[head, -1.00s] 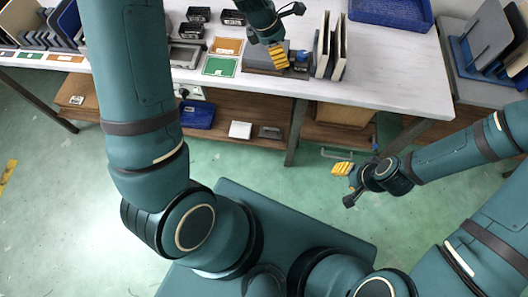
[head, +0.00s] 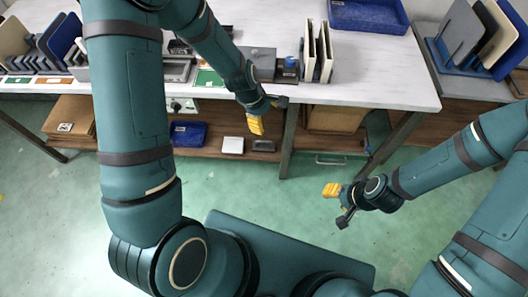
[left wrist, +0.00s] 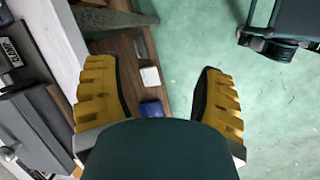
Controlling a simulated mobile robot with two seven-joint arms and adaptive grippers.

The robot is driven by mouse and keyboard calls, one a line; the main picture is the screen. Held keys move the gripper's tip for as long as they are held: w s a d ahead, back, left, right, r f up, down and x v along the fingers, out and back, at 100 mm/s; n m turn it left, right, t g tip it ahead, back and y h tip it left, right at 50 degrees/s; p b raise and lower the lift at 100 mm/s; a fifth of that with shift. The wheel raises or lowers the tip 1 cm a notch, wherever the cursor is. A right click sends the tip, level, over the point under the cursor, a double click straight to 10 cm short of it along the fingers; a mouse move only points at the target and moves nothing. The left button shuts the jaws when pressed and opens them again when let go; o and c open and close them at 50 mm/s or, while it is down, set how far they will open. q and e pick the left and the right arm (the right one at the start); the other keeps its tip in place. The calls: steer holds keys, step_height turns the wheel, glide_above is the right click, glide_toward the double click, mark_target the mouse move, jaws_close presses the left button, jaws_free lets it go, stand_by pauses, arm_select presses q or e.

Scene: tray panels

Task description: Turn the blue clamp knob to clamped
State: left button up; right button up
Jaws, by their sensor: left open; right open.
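The blue clamp knob (head: 290,62) sits on a small dark base at the right end of a grey fixture (head: 263,62) on the white bench, left of upright panels. Its turn position is too small to tell. My left gripper (head: 255,124) appears in front of the bench's front edge, apart from the knob and nearer to me. In the left wrist view its yellow fingers (left wrist: 158,95) are spread wide with nothing between them. That view shows a dark labelled block (left wrist: 10,52) at the left edge; no blue knob is visible there. My right gripper (head: 332,190) is open and empty over the floor.
Upright panels (head: 318,50) stand right of the knob. A blue crate (head: 368,16) is at the back, and a panel rack (head: 475,65) stands at the right. The lower shelf holds a blue bin (head: 188,133). The bench's right part is clear.

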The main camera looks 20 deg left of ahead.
arm_select(q)
steer(key=s+d+f+m+b, duration=0.2)
steer(key=s+f+m, duration=0.4)
steer(key=f, duration=0.1)
steer(key=shift+s+d+f, duration=0.15)
steer(key=shift+d+f, duration=0.05)
steer(key=shift+f, duration=0.15)
